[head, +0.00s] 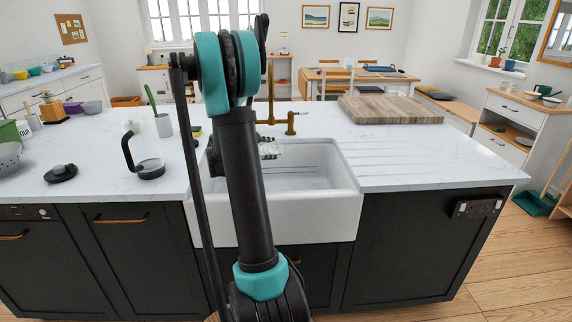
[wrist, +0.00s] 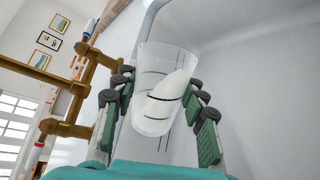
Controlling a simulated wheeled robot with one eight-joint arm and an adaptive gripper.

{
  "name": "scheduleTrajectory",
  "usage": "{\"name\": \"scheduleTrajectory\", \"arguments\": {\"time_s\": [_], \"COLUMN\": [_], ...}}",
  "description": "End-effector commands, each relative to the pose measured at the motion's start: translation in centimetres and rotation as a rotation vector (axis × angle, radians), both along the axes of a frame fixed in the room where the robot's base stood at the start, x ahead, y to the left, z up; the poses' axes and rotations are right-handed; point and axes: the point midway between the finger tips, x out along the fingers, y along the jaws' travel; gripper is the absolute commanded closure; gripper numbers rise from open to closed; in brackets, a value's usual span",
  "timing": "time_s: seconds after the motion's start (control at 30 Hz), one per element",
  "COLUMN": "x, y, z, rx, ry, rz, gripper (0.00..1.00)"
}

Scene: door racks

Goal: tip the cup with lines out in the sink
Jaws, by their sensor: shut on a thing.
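The cup with lines (wrist: 163,88) is a clear tumbler with dark marks on its side, seen in the wrist view. It stands between the two green-padded fingers of my gripper (wrist: 157,95), which is shut on it. White contents fill part of the cup, with a slanted upper edge across it. The cup and gripper look tilted against the room. The white sink (head: 310,178) is set in the counter in the head view. My gripper (head: 269,148) is over its back left part, partly hidden by my arm. The cup cannot be made out clearly there.
A brass tap (head: 290,124) stands behind the sink, and shows left of the gripper in the wrist view (wrist: 84,85). A glass jug (head: 146,155) and black lid (head: 61,173) are left. A wooden board (head: 390,109) lies back right. The counter right of the sink is clear.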

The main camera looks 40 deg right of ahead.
Motion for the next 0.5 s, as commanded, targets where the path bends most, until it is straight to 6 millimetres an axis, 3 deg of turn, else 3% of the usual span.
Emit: {"name": "scheduleTrajectory", "arguments": {"time_s": [0.5], "x": [-0.11], "y": [-0.04], "z": [0.34], "rx": [0.021], "ry": [-0.067], "rz": [0.0], "gripper": [0.89]}}
